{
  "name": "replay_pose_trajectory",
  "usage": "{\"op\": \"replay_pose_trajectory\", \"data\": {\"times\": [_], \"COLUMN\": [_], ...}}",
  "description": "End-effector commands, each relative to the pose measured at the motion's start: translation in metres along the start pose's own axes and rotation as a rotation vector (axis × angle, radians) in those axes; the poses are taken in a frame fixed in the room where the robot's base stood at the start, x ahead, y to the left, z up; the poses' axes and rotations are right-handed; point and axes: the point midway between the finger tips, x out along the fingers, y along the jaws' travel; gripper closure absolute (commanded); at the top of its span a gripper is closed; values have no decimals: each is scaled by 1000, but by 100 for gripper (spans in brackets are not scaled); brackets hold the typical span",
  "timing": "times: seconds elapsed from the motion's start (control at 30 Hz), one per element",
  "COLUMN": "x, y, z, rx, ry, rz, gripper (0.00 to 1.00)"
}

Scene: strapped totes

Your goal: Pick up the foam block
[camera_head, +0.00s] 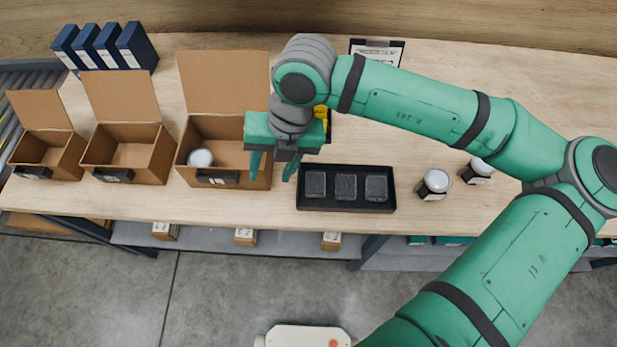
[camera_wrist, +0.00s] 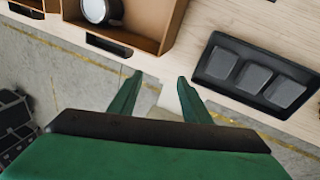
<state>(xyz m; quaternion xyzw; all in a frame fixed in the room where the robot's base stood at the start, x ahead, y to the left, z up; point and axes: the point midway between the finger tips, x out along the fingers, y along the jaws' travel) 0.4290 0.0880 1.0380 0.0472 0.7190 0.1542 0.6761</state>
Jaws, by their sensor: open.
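Three dark grey blocks, which look like foam blocks, sit side by side in a black tray (camera_head: 345,207) near the table's front edge. They are the left block (camera_head: 315,184), middle block (camera_head: 346,187) and right block (camera_head: 376,188). My gripper (camera_head: 272,174) is open and empty, left of the tray and by the right side of the largest open carton (camera_head: 228,128). In the wrist view my gripper (camera_wrist: 159,79) has its fingers apart, with the tray (camera_wrist: 215,83) to their right. No finger touches a block.
The largest carton holds a white-lidded jar (camera_head: 200,158); two smaller open cartons stand left of it. Two jars (camera_head: 435,184) (camera_head: 477,171) stand right of the tray. Blue binders (camera_head: 105,46) stand at the back left. A clipboard (camera_head: 376,50) lies behind my arm.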

Motion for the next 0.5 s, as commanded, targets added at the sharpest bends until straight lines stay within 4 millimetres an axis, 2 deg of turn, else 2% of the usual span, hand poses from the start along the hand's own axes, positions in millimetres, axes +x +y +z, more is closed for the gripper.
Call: {"op": "replay_pose_trajectory", "data": {"times": [0.03,0.1,0.2,0.37,0.5], "x": [-4,-8,-13,-16,0], "y": [-20,-43,-67,-86,-92], "z": [3,6,9,11,11], "rx": [30,66,104,133,135], "ry": [-13,-28,-44,-57,-56], "rz": [-66,-142,-221,-283,-288], "gripper": [56,56,56,56,56]}}
